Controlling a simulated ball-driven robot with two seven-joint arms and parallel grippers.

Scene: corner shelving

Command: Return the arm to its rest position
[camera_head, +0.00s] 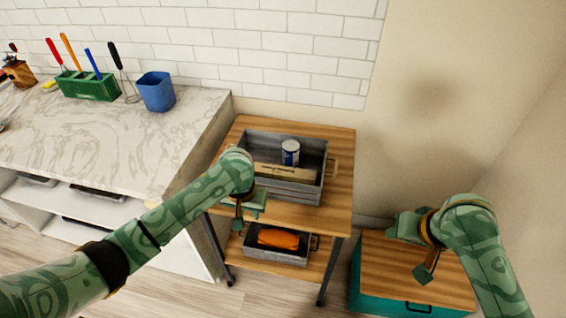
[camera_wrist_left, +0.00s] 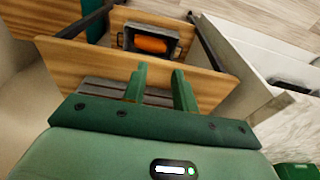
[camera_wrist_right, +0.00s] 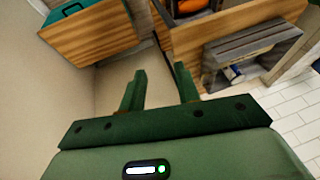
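My left arm reaches in from the left in the head view, and its green gripper (camera_head: 246,208) hangs over the front of the wooden cart. In the left wrist view the two fingers of the left gripper (camera_wrist_left: 160,85) stand apart with nothing between them. My right gripper (camera_head: 415,250) is at the right in the head view, above a teal box with a wooden top (camera_head: 415,285). In the right wrist view the fingers of the right gripper (camera_wrist_right: 160,88) are also apart and empty.
The wooden cart (camera_head: 338,195) carries a grey crate (camera_head: 300,193) holding a can (camera_head: 290,152) and a wooden piece (camera_head: 283,174). Its lower shelf has a grey tray (camera_head: 290,257) with an orange item (camera_head: 278,239). A marble counter (camera_head: 120,140) stands left, with a blue cup (camera_head: 156,92) and green utensil holder (camera_head: 88,87).

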